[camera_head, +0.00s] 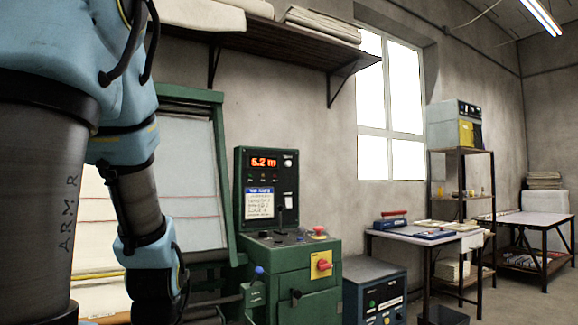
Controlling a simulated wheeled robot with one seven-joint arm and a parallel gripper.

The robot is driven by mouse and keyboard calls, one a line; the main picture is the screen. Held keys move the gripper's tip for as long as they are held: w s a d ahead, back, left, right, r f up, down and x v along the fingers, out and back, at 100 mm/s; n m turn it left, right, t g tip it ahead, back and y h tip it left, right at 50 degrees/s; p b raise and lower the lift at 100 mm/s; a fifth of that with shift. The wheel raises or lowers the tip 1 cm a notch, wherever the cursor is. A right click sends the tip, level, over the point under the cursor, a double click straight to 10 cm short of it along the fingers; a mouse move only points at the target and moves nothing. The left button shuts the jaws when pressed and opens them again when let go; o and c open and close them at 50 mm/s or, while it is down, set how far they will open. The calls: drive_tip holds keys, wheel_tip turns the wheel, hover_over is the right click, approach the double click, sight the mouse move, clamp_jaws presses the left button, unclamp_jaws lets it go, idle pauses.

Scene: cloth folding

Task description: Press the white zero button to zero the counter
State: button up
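The counter (264,163) is a red lit display near the top of a dark green upright panel, and it appears to read 5.2 with a unit mark. A small round white button (288,161) sits just right of the display; I cannot read a label on it. My arm comes down the left side of the head view, left of the panel and apart from it. Its wrist part is low at the left, and the gripper itself is not in view. Nothing of mine touches the button or covers it.
A green machine cabinet (310,303) stands below the panel, with a red knob on a yellow plate (321,265) and a blue-knobbed lever (259,271). A wall shelf (300,48) with folded cloth overhangs above. A blue-grey box (378,298) and tables (462,241) stand right.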

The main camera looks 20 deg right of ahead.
clamp_jaws()
idle(1.5)
